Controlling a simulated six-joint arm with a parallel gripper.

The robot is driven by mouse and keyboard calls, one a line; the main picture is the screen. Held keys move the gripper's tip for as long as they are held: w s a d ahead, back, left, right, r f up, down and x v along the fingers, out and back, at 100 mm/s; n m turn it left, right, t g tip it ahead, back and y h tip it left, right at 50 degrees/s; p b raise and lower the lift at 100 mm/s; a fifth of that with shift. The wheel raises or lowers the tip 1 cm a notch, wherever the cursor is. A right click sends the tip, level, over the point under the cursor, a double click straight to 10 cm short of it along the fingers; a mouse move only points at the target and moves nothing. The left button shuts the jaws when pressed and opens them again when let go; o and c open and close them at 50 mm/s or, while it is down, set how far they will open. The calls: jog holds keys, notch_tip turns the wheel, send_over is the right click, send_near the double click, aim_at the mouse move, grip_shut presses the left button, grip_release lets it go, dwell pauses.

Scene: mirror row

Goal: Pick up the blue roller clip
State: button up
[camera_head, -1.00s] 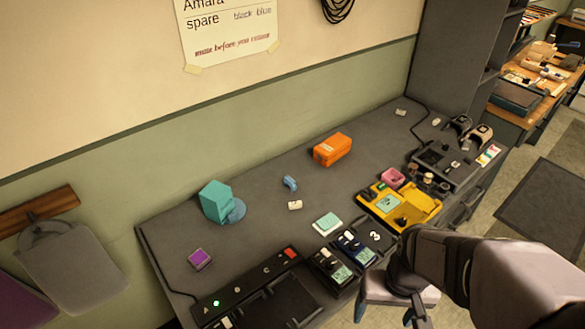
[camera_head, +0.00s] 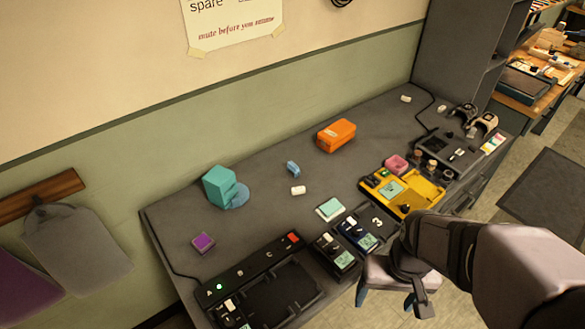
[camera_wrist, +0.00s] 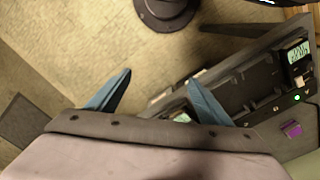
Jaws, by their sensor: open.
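A small blue object (camera_head: 293,168), which looks like the blue roller clip, lies on the dark grey bench top (camera_head: 265,185) in the head view. It is near the middle of the bench, left of and nearer than an orange case. My gripper (camera_head: 386,299) is open and empty, off the bench's front edge and well to the lower right of the clip. In the wrist view, its two blue fingers (camera_wrist: 160,77) stand apart over the floor and beside the bench edge. The clip does not show in the wrist view.
The orange case (camera_head: 336,135), a small white piece (camera_head: 298,190) and a teal block (camera_head: 219,186) stand around the clip. A yellow tray (camera_head: 425,190), radio-like units (camera_head: 357,235) and a black charging rack (camera_head: 275,290) line the front. Bare bench surrounds the clip.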

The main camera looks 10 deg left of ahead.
jog(key=c, duration=1)
